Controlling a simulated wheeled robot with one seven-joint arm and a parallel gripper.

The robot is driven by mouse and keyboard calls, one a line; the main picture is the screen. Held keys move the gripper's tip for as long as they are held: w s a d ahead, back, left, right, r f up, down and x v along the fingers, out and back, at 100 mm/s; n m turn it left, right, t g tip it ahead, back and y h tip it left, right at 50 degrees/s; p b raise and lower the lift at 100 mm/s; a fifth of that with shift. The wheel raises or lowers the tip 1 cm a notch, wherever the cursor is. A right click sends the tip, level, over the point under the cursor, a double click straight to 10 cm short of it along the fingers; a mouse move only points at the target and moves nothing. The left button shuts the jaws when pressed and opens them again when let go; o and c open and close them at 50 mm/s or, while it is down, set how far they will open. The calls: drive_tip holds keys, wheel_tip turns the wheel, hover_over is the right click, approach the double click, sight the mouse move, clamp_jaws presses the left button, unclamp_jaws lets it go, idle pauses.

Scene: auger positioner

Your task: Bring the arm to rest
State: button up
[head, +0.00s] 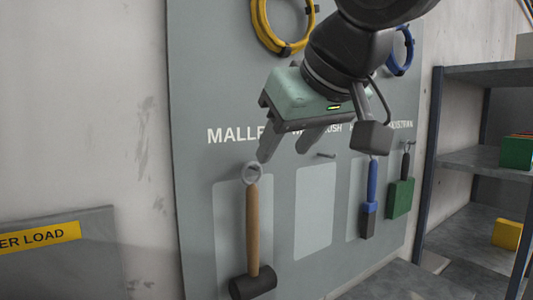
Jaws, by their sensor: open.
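My gripper (287,150) hangs at the end of my arm in the upper middle of the head view, in front of a grey tool board (195,90). Its two fingers point down and are apart, with nothing between them. The left fingertip appears close to the ring at the top of a mallet (252,225); I cannot tell whether they touch. The mallet hangs head down, with a wooden handle and a dark head. My arm covers part of the board and its lettering.
Right of the mallet is an empty light outline (314,208) below a bare peg (326,156). A blue-handled brush (370,195) and a green tool (401,193) hang farther right. Yellow (257,30) and blue (404,50) coils hang above. A shelf (480,160) stands at right.

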drive_tip(key=s+d+f+g+h+b, duration=0.1)
drive_tip(key=s+f, duration=0.4)
drive_tip(key=f, duration=0.6)
drive_tip(key=s+d+f+g+h, duration=0.1)
drive_tip(key=s+d+f+g, duration=0.3)
drive_tip(key=f, duration=0.7)
drive_tip(key=s+d+f+n+g+h+b, duration=0.1)
drive_tip(key=s+d+f+g, duration=0.2)
drive_tip(key=s+d+f, duration=0.3)
wheel_tip(320, 180, down, 5)
drive_tip(key=shift+s+r+b, duration=0.1)
drive_tip(key=shift+s+b, duration=0.25)
drive_tip(key=shift+s, duration=0.25)
